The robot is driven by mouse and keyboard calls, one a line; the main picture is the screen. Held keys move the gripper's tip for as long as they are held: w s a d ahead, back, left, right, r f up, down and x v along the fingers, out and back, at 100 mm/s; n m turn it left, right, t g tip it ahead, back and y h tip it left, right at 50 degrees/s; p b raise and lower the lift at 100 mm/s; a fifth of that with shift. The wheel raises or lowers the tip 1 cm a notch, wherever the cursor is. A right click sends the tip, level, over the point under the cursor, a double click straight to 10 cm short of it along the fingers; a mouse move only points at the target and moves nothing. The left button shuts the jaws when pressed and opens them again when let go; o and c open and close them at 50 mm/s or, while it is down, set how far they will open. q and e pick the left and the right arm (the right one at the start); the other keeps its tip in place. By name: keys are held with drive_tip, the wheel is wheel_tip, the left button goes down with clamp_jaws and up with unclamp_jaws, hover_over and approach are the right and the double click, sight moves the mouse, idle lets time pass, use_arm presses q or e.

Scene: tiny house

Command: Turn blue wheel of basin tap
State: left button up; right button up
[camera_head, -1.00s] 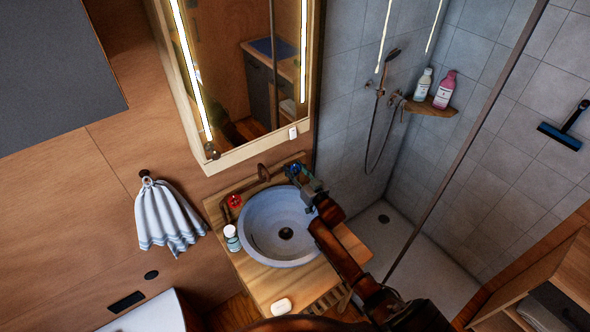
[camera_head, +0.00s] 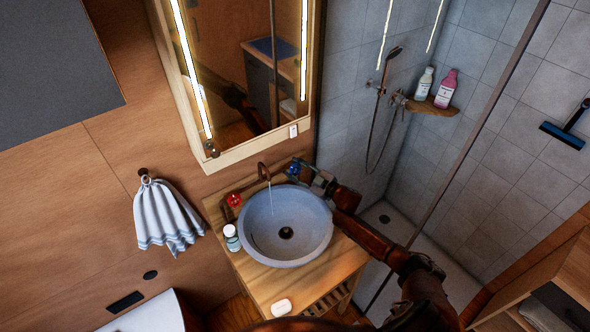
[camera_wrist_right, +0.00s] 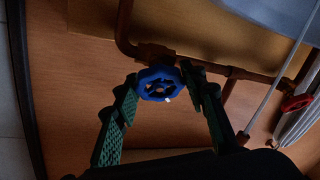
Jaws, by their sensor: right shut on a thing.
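The blue wheel (camera_head: 294,169) sits on the copper tap pipework at the back right of the round basin (camera_head: 324,212). My right gripper (camera_head: 302,170) reaches it from the right and is shut on it. In the right wrist view the blue wheel (camera_wrist_right: 158,86) is between the two green-padded fingers (camera_wrist_right: 160,78). The red wheel (camera_head: 234,200) is on the left side of the tap, apart from my gripper; it also shows in the right wrist view (camera_wrist_right: 296,102). A thin stream of water runs from the copper spout (camera_head: 263,170) into the basin. My left gripper is not in view.
The basin stands on a wooden counter (camera_head: 262,285) with a small bottle (camera_head: 231,238) at its left and a soap (camera_head: 281,306) at the front. A mirror cabinet (camera_head: 240,80) hangs behind the tap. A striped towel (camera_head: 163,215) hangs left. The shower is right.

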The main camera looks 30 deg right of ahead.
drive_tip(key=n+g+y, duration=0.1)
drive_tip(key=n, duration=0.2)
drive_tip(key=n+g, duration=0.1)
drive_tip(key=n, duration=0.2)
drive_tip(key=shift+n+y, duration=0.4)
drive_tip(key=n+g, duration=0.2)
drive_tip(key=n, duration=0.2)
drive_tip(key=shift+f+n, duration=0.1)
drive_tip(key=shift+n, duration=0.3)
drive_tip(key=shift+a+g, duration=0.1)
drive_tip(key=shift+g, duration=0.3)
drive_tip(key=o, duration=1.2)
